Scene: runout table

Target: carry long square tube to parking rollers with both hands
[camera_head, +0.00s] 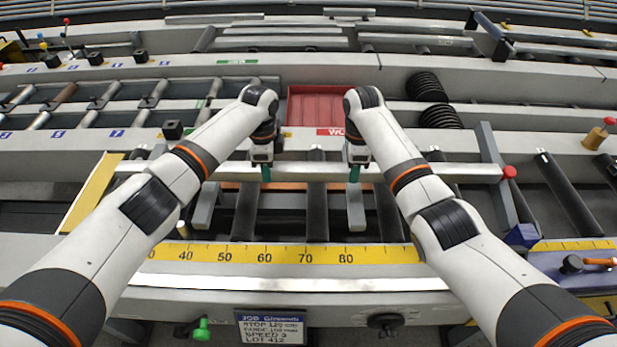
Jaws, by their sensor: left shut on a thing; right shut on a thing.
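The long square tube (450,170) is a pale grey bar lying left to right across the picture, above the dark rollers (316,200) of the near table. My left gripper (266,172) is shut on the tube left of its middle. My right gripper (354,172) is shut on it further right. Both show green fingertips. My arms cover parts of the tube. I cannot tell whether it touches the rollers. I cannot tell for sure which rollers are the parking rollers; a bed of grey rollers (95,118) lies at the back left.
A red tray (315,107) stands behind the tube. A yellow scale (300,254) runs along the front edge. Black coils (428,88) stand at the back right.

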